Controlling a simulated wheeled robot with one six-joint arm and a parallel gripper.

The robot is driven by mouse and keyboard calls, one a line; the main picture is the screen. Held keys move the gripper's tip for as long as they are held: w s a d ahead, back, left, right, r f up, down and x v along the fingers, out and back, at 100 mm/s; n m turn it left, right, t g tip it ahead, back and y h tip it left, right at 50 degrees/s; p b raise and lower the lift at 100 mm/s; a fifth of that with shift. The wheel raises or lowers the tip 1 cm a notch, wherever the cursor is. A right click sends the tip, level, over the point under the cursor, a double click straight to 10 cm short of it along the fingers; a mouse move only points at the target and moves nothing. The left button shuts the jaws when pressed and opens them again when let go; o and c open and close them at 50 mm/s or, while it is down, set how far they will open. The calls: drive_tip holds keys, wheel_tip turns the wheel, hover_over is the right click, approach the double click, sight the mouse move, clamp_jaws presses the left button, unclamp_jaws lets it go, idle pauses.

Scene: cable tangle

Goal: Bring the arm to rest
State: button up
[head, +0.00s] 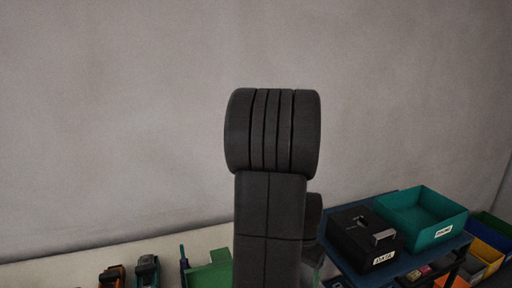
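My arm (270,215) rises upright in the middle of the head view, a dark grey link topped by a rounded, grooved joint. My gripper is not in view, so I cannot see whether it is open or holds anything. No cable can be made out in this view.
A pale table (60,270) runs along the bottom left, with an orange-and-black tool (112,276), a teal-and-black tool (147,271) and a green bin (212,270). At right, a blue shelf (349,262) bears a black box (362,238) labelled DATA and a teal bin (421,222).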

drive_tip(key=shift+r, duration=0.55)
drive_tip(key=shift+f, duration=0.1)
